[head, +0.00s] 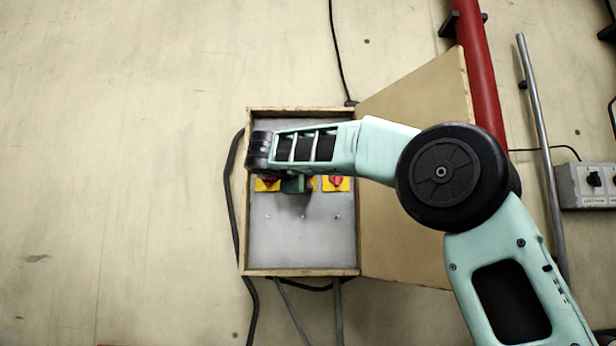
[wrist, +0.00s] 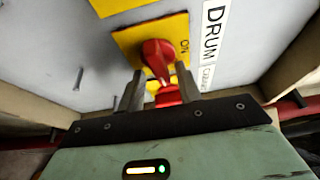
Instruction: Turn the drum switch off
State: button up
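The drum switch is a red rotary knob (wrist: 158,58) on a yellow plate (wrist: 128,40) in the wrist view. A white label reading DRUM (wrist: 212,30) and the word ON show beside it. My gripper (wrist: 160,82) is open, with one grey finger on each side of the knob's near end. A gap shows on the left; contact on the right is unclear. In the head view my gripper (head: 294,186) is in front of the switch row and hides part of it.
The switches sit on a grey panel (head: 300,240) inside a shallow wooden box with raised edges. Its wooden door (head: 420,90) stands open to the right, behind my arm. Another yellow plate (wrist: 120,5) is beside the drum switch. Cables hang below the box.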

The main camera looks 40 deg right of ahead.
jog(key=shift+s, duration=0.1)
jog(key=b+v, duration=0.5)
jog(key=v, duration=1.2)
jog(key=shift+r+b, duration=0.15)
jog(key=shift+b, duration=0.2)
jog(key=shift+s+a, duration=0.1)
jog(key=shift+a, duration=0.05)
